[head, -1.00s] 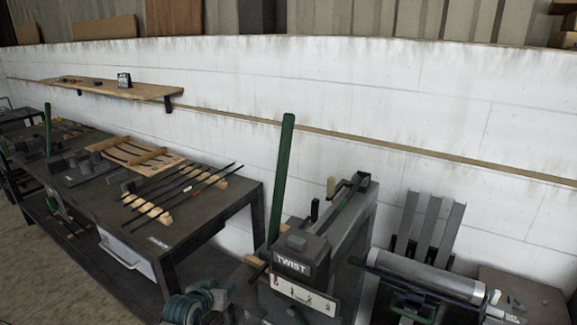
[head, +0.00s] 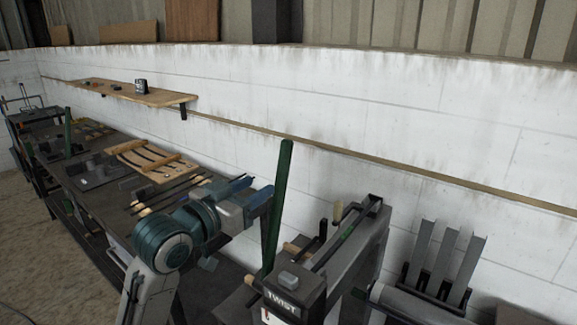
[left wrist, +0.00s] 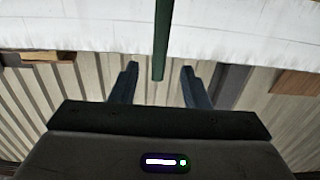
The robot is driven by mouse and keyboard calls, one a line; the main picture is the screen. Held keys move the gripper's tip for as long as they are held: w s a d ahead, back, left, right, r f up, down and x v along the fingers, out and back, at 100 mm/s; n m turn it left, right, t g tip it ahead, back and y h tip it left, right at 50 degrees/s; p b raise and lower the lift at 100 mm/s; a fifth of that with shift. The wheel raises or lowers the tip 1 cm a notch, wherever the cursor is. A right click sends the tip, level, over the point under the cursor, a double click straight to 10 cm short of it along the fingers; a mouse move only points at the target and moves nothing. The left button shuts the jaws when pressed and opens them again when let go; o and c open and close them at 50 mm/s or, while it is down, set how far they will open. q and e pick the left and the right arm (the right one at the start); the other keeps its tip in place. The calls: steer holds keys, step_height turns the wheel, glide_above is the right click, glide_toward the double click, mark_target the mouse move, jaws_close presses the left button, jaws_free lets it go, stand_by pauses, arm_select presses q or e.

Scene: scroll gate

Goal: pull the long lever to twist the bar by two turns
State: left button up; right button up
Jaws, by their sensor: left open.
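The long green lever (head: 278,205) stands upright, tilted slightly, beside the grey machine marked TWIST (head: 285,302). My left gripper (head: 255,190) is open and empty just left of the lever's upper part, with its fingers pointing toward it. In the left wrist view the lever (left wrist: 161,40) shows between the two open fingers (left wrist: 160,85), with clear space on both sides. A slim dark bar (head: 348,236) appears to run along the top of the machine; its ends are hard to make out. My right gripper is not in view.
A dark workbench (head: 115,205) with thin rods and a wooden rack (head: 150,160) stands to the left. A roller machine with upright grey plates (head: 440,262) stands at the right. A wooden shelf (head: 130,92) hangs on the white wall behind.

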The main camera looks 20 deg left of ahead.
mark_target(279, 173)
arm_select(q)
steer(key=p+x, duration=0.1)
steer(key=x, duration=0.2)
steer(key=shift+w+d+r, duration=0.15)
steer(key=shift+w, duration=0.2)
steer(key=p+x, duration=0.2)
steer(key=x, duration=0.3)
steer(key=shift+w+d, duration=0.1)
steer(key=shift+w, duration=0.1)
steer(key=shift+w+d+f, duration=0.15)
steer(key=shift+w+f, duration=0.1)
steer(key=shift+w, duration=0.25)
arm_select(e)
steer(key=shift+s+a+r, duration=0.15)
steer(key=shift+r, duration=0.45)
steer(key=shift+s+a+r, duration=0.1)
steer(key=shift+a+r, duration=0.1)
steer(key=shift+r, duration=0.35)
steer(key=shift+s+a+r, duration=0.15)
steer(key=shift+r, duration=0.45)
arm_select(q)
jaws_close()
